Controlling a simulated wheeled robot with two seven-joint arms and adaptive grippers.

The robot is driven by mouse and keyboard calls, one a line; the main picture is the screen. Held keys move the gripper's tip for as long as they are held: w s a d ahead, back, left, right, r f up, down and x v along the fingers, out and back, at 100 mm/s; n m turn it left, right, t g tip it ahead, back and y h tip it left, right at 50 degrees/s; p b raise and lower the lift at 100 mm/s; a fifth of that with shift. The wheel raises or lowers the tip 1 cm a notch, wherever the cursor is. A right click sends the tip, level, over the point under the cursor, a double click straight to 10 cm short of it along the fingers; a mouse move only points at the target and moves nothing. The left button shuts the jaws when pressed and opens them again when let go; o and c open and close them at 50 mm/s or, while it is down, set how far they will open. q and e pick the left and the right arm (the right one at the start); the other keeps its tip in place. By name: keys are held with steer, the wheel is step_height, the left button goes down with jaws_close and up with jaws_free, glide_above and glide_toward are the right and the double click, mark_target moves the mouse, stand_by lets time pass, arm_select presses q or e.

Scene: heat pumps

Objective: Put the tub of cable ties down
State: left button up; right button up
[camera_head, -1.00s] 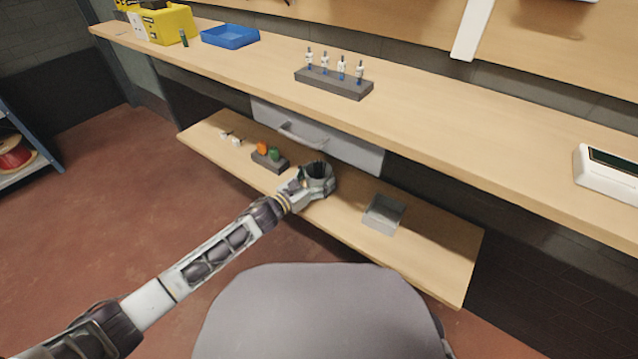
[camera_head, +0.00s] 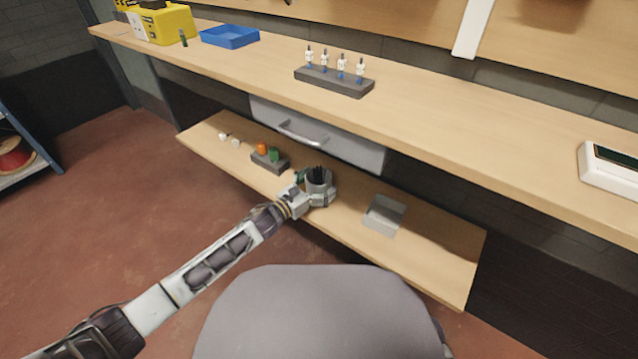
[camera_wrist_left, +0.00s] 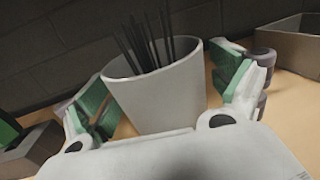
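The tub of cable ties (camera_head: 319,183) is a light grey cup with dark ties sticking out of its top. It is upright at the lower shelf (camera_head: 425,250), between the dark block and the grey tray. In the left wrist view the tub (camera_wrist_left: 160,100) is between the green-padded fingers of my left gripper (camera_wrist_left: 165,95). The fingers are spread, with a gap showing beside the tub. In the head view the left gripper (camera_head: 312,190) is around the tub. The tub's base is hidden by the gripper, so its contact with the shelf is not visible. My right gripper is not in view.
A dark block with orange and green pieces (camera_head: 270,161) is left of the tub. A grey open tray (camera_head: 384,215) is to its right. A drawer (camera_head: 315,138) hangs behind, under the upper worktop (camera_head: 440,125). Bare shelf lies right of the tray.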

arm_select(q)
steer(key=shift+r, duration=0.2)
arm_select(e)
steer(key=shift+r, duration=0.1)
arm_select(q)
steer(key=shift+p+v, duration=1.3)
steer(key=shift+v, duration=2.95)
steer(key=v, duration=0.3)
steer(key=shift+s+a+p, duration=0.15)
steer(key=shift+a+p, duration=0.1)
steer(key=shift+p, duration=0.1)
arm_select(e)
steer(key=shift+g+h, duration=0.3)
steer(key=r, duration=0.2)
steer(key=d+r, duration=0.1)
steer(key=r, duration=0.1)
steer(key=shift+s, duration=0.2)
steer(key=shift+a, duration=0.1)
